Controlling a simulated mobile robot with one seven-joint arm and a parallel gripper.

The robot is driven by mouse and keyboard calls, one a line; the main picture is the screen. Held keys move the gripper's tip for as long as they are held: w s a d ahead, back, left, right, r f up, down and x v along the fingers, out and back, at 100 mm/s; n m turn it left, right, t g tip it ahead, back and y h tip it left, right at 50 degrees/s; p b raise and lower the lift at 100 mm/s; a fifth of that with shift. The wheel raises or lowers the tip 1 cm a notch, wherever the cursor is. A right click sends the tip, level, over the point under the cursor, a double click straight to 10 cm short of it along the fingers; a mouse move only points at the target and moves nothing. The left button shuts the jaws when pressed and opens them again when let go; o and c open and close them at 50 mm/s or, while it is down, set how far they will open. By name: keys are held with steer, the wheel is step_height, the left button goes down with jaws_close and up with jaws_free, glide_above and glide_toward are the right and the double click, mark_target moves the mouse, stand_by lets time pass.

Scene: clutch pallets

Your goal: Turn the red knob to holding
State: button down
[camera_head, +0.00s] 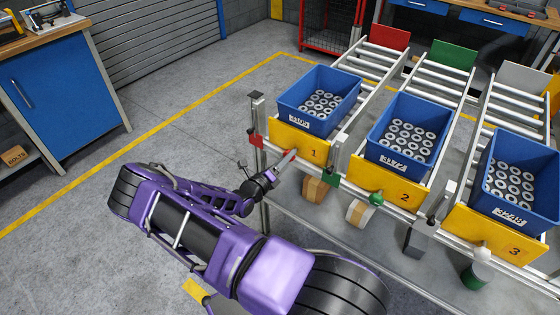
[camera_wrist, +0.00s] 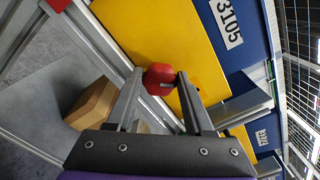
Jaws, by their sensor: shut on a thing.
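The red knob (camera_wrist: 160,79) sits on the front rail below the yellow plate of lane 1, between the two fingertips of my gripper (camera_wrist: 159,84) in the wrist view. The fingers are closed on its sides. A light slot or mark shows on its face; I cannot read any setting label. In the head view my gripper (camera_head: 280,166) reaches the front of lane 1 from the left, and the fingers largely hide the knob there. The yellow plate (camera_head: 297,143) marked 1 is just above.
Blue bins with grey rings stand on lane 1 (camera_head: 337,79), lane 2 (camera_head: 431,107) and lane 3 (camera_head: 540,146). A green knob (camera_head: 376,198) is on lane 2. A cardboard block (camera_head: 316,189) is below lane 1. Open floor lies to the left.

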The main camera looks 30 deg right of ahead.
steer(key=shift+f+n, duration=0.15)
steer(key=shift+n, duration=3.65)
steer(key=shift+b, duration=0.3)
steer(key=shift+c, duration=1.4)
jaws_free()
steer(key=shift+a, duration=0.1)
steer(key=v, duration=1.7)
steer(key=shift+a, duration=0.15)
